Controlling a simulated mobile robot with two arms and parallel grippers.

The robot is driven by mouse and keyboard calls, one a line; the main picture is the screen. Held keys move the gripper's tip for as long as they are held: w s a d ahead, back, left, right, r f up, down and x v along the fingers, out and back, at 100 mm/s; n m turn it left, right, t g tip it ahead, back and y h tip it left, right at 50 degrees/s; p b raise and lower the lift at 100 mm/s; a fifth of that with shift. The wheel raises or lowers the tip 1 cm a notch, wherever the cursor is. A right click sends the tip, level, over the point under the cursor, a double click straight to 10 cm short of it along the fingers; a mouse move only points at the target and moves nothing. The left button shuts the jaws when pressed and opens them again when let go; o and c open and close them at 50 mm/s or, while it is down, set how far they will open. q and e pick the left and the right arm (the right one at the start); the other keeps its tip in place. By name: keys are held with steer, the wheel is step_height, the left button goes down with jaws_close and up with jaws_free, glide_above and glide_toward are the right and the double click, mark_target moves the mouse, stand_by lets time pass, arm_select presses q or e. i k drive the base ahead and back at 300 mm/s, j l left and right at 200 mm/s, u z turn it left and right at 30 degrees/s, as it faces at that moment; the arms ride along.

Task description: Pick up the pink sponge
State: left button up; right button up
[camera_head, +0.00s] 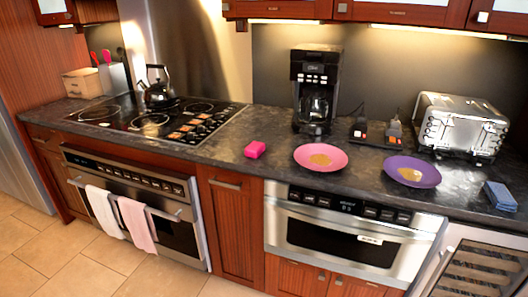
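The pink sponge (255,149) is a small bright pink block. It lies on the dark stone counter (228,152), near the front edge, between the stove and the pink plate. Nothing covers it and nothing touches it from above. Neither my left nor my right gripper shows in the head view.
The cooktop (165,119) with a kettle (158,92) is left.

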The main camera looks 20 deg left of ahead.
mark_target(255, 150)
steer(key=i+l+u, duration=0.1)
steer(key=i+u, duration=0.35)
steer(key=i, duration=0.45)
